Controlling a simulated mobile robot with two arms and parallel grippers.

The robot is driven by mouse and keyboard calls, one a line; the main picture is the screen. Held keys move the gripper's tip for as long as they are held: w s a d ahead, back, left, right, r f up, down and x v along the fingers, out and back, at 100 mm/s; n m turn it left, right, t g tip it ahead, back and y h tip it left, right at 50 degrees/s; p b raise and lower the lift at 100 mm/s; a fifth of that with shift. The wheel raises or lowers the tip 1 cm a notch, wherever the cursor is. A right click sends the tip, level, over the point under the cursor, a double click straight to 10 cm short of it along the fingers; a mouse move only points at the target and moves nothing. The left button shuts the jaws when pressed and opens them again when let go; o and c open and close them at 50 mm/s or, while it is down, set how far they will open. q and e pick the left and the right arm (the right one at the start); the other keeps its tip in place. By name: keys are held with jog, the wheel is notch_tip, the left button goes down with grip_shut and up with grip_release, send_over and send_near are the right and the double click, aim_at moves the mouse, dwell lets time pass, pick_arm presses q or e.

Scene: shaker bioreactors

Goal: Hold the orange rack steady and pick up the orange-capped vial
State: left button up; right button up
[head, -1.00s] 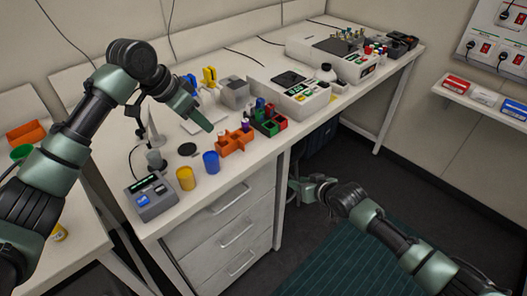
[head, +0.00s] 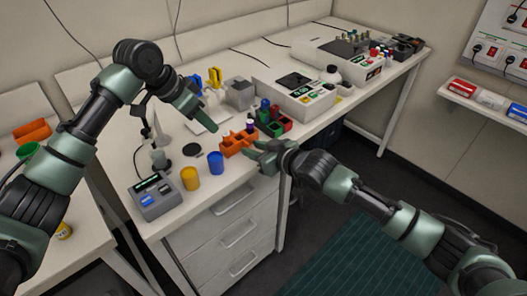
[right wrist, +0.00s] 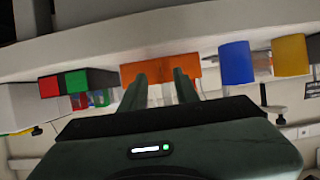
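The orange rack (head: 236,146) stands near the front edge of the bench. A vial with a dark purple cap (head: 250,124) shows at its back. I cannot make out an orange-capped vial. My right gripper (head: 256,152) is at the rack's front right side, fingers toward it. In the right wrist view its two fingers (right wrist: 160,78) are apart, with the orange rack (right wrist: 160,66) just beyond their tips; contact is unclear. My left gripper (head: 209,124) points down, behind and left of the rack, above the bench; its finger gap is not clear.
A blue cup (head: 215,163) and a yellow cup (head: 190,179) stand left of the rack. A red, green and dark block rack (head: 275,123) is close on its right. A grey device (head: 155,196) sits at the bench's near left. White instruments stand farther back.

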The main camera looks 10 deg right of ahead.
jog(key=shift+x, duration=1)
grip_shut()
dwell(0.9)
